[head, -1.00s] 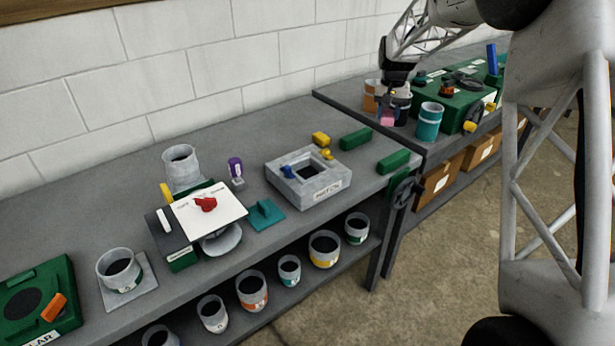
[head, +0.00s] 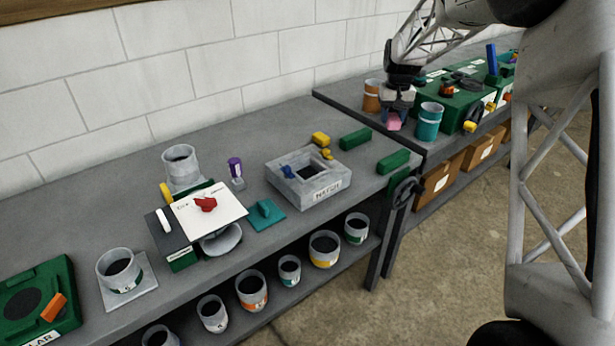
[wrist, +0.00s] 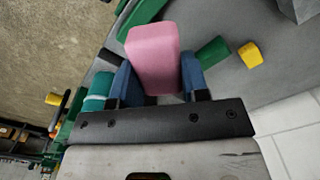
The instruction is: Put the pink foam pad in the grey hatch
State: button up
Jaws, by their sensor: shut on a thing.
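The pink foam pad (wrist: 154,58) is between the blue fingers of my gripper (wrist: 157,80) in the wrist view. My gripper is shut on it. In the head view the pad (head: 394,122) hangs under my gripper (head: 396,108) at the back right, near the teal cup. The grey hatch (head: 308,194) is a square block with a dark square opening in its top, labelled as a hatch. It sits on the near bench, to the left of my gripper and apart from it.
A teal cup (head: 428,122), an orange cup (head: 371,95) and a green box (head: 455,105) stand close around my gripper. Green blocks (head: 393,161) and a yellow block (head: 320,139) lie by the hatch. A black handwheel (head: 407,191) sits at the bench edge.

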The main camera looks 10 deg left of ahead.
jog(key=s+a+f+n, duration=0.2)
jog(key=s+a+n, duration=0.2)
jog(key=a, duration=0.8)
jog(key=n, duration=0.4)
send_over(306, 175)
notch_tip(306, 175, down, 2)
jog(key=shift+f, duration=0.1)
jog(key=shift+f, duration=3.05)
jog(key=shift+f, duration=1.8)
jog(key=shift+f, duration=0.2)
jog(key=o, duration=0.7)
